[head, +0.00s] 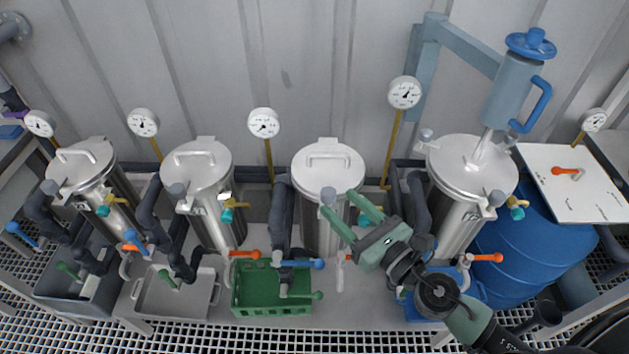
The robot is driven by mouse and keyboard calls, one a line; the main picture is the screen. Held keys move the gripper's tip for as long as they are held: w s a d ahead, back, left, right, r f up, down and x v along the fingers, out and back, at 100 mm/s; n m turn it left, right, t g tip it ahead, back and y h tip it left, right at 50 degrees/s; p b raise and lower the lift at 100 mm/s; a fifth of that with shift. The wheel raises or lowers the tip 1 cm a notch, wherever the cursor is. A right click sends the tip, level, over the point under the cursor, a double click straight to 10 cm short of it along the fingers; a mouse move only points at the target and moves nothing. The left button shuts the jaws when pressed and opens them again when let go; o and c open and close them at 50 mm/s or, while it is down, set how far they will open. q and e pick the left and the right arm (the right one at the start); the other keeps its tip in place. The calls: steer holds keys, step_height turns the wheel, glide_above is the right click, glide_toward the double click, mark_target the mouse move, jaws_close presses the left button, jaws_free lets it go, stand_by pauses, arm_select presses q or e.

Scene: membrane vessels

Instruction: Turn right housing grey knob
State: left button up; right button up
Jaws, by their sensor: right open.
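Three slim steel housings stand in a row, and the right housing (329,166) has a lid with a bar handle. Its grey knob (328,194) is a small round cap at the front left of the lid edge. My right gripper (338,202) comes in from the lower right in front of this housing. Its two green fingers are spread apart with nothing between them. The fingertips appear close to the grey knob in the picture; I cannot tell whether they touch it. The gripper covers part of the housing's lower body. My left gripper is not in view.
A wider steel vessel (470,165) and a blue barrel (510,252) stand to the right. A dial gauge (405,92) rises between the vessels. A blue-handled valve (300,263) and a green crate (255,290) lie below left of the gripper. Dark pipes flank the housings.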

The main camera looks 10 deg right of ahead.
mark_target(323, 189)
steer(key=p+x, duration=0.3)
steer(key=x, duration=0.3)
steer(key=shift+w+a+r, duration=0.1)
steer(key=shift+w+a, duration=0.1)
steer(key=shift+w, duration=0.05)
steer(key=shift+w+a, duration=0.3)
steer(key=shift+w, duration=0.25)
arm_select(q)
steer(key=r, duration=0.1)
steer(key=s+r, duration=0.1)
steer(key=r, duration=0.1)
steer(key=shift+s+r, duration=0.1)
